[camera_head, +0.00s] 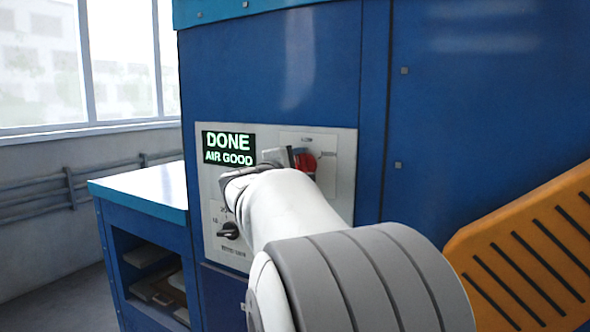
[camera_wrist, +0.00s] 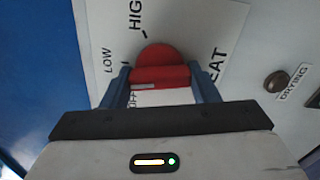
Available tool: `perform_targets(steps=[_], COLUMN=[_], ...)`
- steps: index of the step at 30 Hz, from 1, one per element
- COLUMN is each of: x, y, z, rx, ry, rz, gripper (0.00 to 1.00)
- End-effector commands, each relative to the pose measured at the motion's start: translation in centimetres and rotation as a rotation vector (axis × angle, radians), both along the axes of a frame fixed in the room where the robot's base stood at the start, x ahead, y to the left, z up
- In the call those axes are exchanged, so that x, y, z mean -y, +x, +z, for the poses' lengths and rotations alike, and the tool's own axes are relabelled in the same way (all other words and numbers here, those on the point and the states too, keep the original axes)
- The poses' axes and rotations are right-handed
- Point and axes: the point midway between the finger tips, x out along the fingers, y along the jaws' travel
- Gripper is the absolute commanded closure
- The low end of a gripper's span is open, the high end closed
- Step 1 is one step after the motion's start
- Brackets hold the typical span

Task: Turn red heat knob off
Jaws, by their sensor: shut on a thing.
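The red heat knob (camera_wrist: 160,55) is on the light control panel in the wrist view, with a raised bar across it. A white mark on the bar lies toward the left, near the partly hidden OFF label (camera_wrist: 131,101). LOW and HIGH labels are printed further up. My gripper (camera_wrist: 160,75) is shut on the knob, one blue-grey finger at each side of the bar. In the head view the red knob (camera_head: 305,163) shows beside my gripper (camera_head: 290,159), and my arm hides part of the panel.
The display (camera_head: 228,148) reads DONE and AIR GOOD. A blue bench with shelves (camera_head: 140,190) stands at left, an orange slotted part (camera_head: 530,250) at right.

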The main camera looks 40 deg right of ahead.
Motion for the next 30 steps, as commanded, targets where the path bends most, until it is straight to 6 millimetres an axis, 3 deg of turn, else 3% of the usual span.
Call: perform_targets(steps=[18,30], x=[0.23,0.23], y=[-0.29,-0.33], z=[0.06,-0.09], rx=[-0.522,-0.735], ry=[-0.215,-0.302], rz=[-0.009,-0.01], gripper=[0.68,0.68])
